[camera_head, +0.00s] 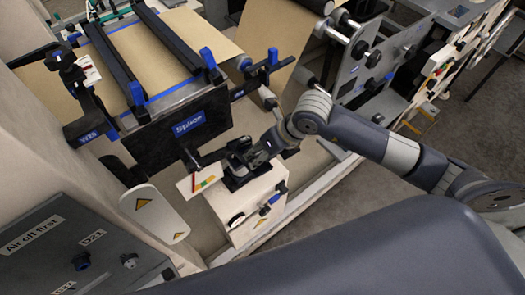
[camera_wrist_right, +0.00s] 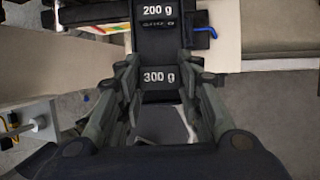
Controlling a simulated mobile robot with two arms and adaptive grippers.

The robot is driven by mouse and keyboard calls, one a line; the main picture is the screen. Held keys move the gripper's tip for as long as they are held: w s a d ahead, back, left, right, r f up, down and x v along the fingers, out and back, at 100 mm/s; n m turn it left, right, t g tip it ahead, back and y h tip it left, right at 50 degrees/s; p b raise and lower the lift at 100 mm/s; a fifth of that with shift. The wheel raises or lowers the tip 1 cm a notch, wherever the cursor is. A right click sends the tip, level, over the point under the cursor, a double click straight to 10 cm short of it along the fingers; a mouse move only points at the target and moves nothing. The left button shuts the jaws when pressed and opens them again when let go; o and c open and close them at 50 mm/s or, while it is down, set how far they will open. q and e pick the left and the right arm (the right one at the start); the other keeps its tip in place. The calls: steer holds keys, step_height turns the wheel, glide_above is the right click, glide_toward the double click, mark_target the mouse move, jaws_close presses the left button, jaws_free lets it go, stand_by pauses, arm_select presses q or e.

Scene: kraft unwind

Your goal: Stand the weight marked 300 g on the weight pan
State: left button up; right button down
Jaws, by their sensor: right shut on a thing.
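The weight marked 300 g (camera_wrist_right: 158,77) is dark with white lettering. In the right wrist view it sits between the two fingers of my right gripper (camera_wrist_right: 160,88), which is shut on it. Just beyond it, a dark block marked 200 g (camera_wrist_right: 152,12) stands close by, with a further label below that I cannot read. In the head view my right gripper (camera_head: 236,166) is low over the dark holder (camera_head: 250,179) on a pale cabinet. The weight is too hidden there to make out. I cannot pick out the weight pan. My left gripper is out of view.
A white card with coloured marks (camera_head: 188,184) lies left of my right gripper. The black splice panel (camera_head: 178,130) and kraft web (camera_head: 195,35) are behind. A grey control panel (camera_head: 85,250) is at lower left.

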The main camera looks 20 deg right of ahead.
steer(key=shift+s+f, duration=0.1)
steer(key=shift+f, duration=0.1)
steer(key=c, duration=1.1)
jaws_free()
steer(key=shift+o, duration=0.2)
steer(key=v, duration=1.2)
